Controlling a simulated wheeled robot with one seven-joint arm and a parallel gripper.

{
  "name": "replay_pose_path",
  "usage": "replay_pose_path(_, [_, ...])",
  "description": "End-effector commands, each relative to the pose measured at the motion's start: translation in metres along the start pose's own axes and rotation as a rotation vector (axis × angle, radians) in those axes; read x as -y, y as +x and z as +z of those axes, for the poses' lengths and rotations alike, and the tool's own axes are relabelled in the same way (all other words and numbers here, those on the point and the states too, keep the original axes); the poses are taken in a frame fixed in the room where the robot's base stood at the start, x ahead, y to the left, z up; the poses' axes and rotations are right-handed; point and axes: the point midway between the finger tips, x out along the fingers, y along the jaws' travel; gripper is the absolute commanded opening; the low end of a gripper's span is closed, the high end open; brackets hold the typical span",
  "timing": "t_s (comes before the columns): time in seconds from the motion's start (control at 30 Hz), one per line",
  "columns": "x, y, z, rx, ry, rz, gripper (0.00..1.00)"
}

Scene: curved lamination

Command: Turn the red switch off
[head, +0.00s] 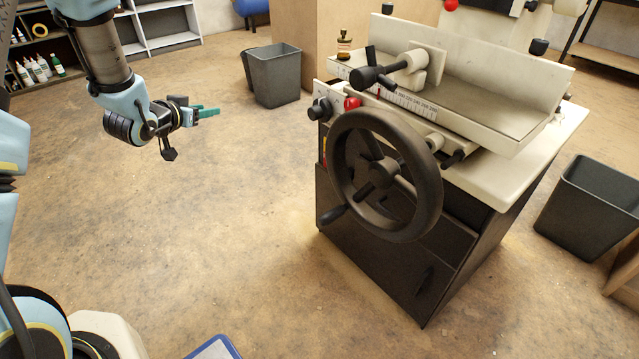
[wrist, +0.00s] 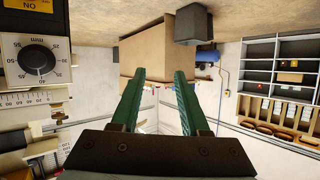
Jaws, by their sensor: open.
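The red switch (head: 352,103) is a small red knob on the pale front panel of the machine in the head view, just above the large black handwheel (head: 384,175). A black knob (head: 319,110) sits to its left. My gripper (head: 208,113) is in the air left of the machine, well apart from the switch. In the wrist view my gripper (wrist: 160,76) shows two green fingers spread apart with nothing between them. I cannot make out the red switch in the wrist view.
The wrist view looks upside down, with a dial (wrist: 38,62) at its left. A grey bin (head: 275,78) stands behind the machine's left side and another bin (head: 592,208) stands at right. A shelf (head: 165,25) is at the back. The floor between my arm and the machine is clear.

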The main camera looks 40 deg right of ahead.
Motion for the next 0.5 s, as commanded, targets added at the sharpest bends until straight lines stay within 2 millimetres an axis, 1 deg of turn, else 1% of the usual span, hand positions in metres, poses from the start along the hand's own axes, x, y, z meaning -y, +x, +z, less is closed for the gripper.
replay_pose_path(0.03, [-0.026,0.027,0.034,-0.043,0.019,0.063,0.45])
replay_pose_path(0.07, [-0.04,0.036,0.042,-0.071,0.028,0.101,0.45])
replay_pose_path(0.1, [-0.058,0.048,0.053,-0.11,0.039,0.151,0.45])
replay_pose_path(0.17, [-0.085,0.063,0.069,-0.166,0.052,0.229,0.45])
replay_pose_path(0.2, [-0.104,0.071,0.081,-0.2,0.057,0.28,0.45])
replay_pose_path(0.3, [-0.145,0.085,0.106,-0.276,0.062,0.402,0.45])
replay_pose_path(0.4, [-0.177,0.091,0.125,-0.335,0.06,0.503,0.45])
replay_pose_path(0.5, [-0.199,0.092,0.138,-0.374,0.053,0.574,0.45])
